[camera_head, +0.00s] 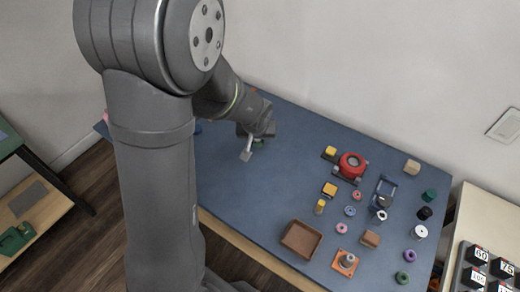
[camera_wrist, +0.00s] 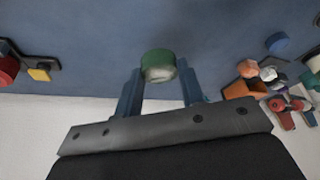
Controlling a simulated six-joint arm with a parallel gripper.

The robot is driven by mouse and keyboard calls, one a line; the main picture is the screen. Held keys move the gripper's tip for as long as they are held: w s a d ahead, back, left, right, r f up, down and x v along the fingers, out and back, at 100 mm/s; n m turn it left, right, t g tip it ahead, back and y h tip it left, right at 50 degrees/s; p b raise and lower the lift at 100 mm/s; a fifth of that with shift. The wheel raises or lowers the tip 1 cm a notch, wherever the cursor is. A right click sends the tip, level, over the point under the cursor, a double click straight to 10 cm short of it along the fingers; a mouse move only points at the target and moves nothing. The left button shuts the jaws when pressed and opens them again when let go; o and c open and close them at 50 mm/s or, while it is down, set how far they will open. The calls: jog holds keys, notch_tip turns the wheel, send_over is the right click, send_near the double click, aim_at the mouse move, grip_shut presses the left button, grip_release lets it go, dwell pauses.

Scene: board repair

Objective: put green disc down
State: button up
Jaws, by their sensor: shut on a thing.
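The green disc (camera_wrist: 158,62) is between the two blue fingers of my gripper (camera_wrist: 160,88) in the wrist view, at their tips. My gripper is shut on it. In the head view, my gripper (camera_head: 251,148) is over the left part of the blue table, and a little of the green disc (camera_head: 259,143) shows beside it. I cannot tell whether the disc touches the table.
On the blue table (camera_head: 225,185), an empty brown tray (camera_head: 285,244) lies at the front edge. Several discs, blocks and a red round part (camera_head: 352,164) fill the right half. An orange box (camera_wrist: 243,89) with parts nearby shows right in the wrist view. The table's middle is clear.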

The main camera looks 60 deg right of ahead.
jog(key=s+d+r+m, duration=0.1)
jog(key=s+d+m, duration=0.1)
jog(key=s, duration=0.7)
send_over(260, 151)
notch_tip(260, 151, down, 6)
jog(key=shift+f, duration=2.3)
jog(key=shift+f, duration=0.1)
jog(key=o, duration=1)
jog(key=shift+c, duration=0.2)
jog(key=v, duration=1.1)
jog(key=shift+w+a, duration=0.2)
jog(key=shift+w, duration=0.05)
jog(key=shift+o, duration=0.6)
jog(key=shift+a+r, duration=0.2)
jog(key=shift+r, duration=0.35)
